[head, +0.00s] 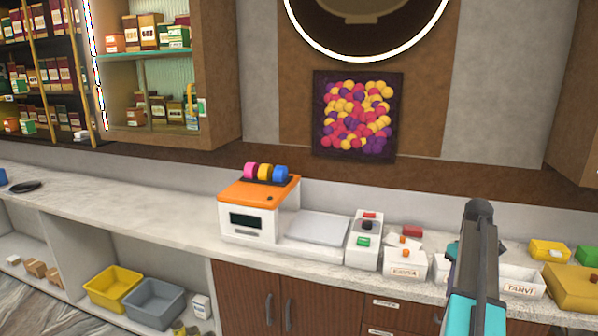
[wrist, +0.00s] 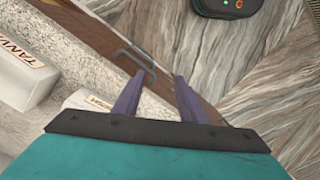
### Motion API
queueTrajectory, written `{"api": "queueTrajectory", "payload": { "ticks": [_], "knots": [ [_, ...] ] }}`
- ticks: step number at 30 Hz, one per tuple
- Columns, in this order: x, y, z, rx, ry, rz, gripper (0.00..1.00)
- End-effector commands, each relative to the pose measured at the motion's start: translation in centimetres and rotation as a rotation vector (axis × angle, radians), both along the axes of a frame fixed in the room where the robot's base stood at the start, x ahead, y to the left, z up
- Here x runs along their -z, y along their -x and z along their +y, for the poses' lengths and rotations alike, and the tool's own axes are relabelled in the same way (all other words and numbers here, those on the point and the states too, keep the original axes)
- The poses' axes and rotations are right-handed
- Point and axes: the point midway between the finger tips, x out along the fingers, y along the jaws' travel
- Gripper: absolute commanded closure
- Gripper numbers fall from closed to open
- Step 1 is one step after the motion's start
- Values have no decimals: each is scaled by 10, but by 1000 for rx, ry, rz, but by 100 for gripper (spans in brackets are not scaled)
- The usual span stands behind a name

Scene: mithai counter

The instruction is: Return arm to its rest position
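My gripper (wrist: 160,82) shows in the wrist view with its two purple fingers apart and nothing between them. It points down past the counter's front edge, with a drawer handle (wrist: 134,60) and the floor (wrist: 250,70) beyond the fingertips. In the head view my arm (head: 475,290), teal and dark grey, rises at the lower right in front of the counter. It hides part of the white bins there.
The counter (head: 130,200) holds an orange-topped machine (head: 250,205), a flat white plate (head: 318,228), a grey button box (head: 364,240), labelled white bins (head: 405,268) and a yellow box (head: 575,290). Yellow (head: 113,288) and grey (head: 155,303) tubs sit below. A dark rounded object (wrist: 225,6) lies on the floor.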

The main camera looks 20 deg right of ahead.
Motion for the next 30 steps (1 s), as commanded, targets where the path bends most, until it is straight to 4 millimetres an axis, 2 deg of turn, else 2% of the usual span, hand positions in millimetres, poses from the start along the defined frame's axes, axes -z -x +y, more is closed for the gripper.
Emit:
{"api": "queueTrajectory", "payload": {
  "ticks": [1, 6, 14, 23, 30],
  "knots": [
    [18, -10, 16, -26, -16, 15, 62],
    [72, -34, 71, -108, -69, 69, 62],
    [151, -50, 154, -222, -133, 150, 62],
    [235, -45, 248, -327, -180, 240, 62],
    [296, -23, 317, -389, -199, 312, 62]
  ]
}}
